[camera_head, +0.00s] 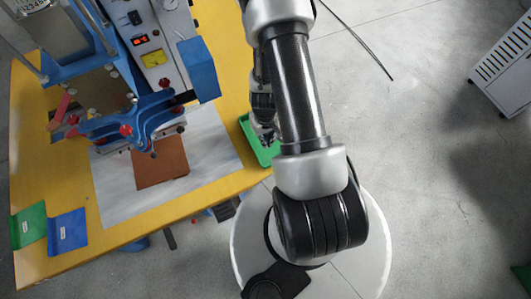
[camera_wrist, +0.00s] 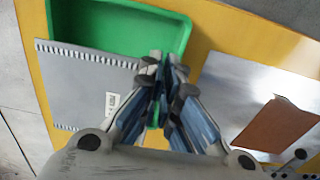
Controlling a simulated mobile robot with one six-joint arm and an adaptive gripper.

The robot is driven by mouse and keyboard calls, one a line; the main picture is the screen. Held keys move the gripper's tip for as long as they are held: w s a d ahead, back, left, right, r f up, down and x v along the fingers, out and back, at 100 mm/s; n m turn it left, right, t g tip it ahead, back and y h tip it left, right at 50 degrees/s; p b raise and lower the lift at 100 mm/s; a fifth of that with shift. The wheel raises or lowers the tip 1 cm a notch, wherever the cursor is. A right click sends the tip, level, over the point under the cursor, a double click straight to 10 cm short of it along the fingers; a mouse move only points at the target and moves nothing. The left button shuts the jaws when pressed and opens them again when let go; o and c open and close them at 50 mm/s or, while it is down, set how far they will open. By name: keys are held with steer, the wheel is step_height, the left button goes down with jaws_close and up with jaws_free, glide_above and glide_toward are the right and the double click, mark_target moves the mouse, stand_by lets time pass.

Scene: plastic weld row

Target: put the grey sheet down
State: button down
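The grey sheet (camera_wrist: 75,88) shows in the wrist view, flat and face-on, with a ridged upper edge and a white label. It overlaps the lower left part of the green tray (camera_wrist: 120,22); whether it touches the tray is not clear. My gripper (camera_wrist: 165,68) is shut just right of the sheet, its fingertips over the tray. I see no sheet between the fingers, though the sheet's right end is partly hidden behind the left finger. In the head view my gripper (camera_head: 266,133) is above the tray (camera_head: 262,148), and the grey sheet cannot be made out.
A blue and white press (camera_head: 150,65) stands on the yellow table (camera_head: 60,262). A brown piece (camera_head: 160,165) lies on a pale sheet (camera_head: 120,205) before it. Green (camera_head: 29,226) and blue (camera_head: 67,232) labelled pieces lie at the table's left corner.

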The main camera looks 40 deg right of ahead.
mark_target(265, 156)
step_height(265, 156, down, 11)
steer(key=b, duration=0.9)
steer(key=shift+f, duration=0.2)
steer(key=c, duration=2.1)
jaws_free()
steer(key=shift+r, duration=0.1)
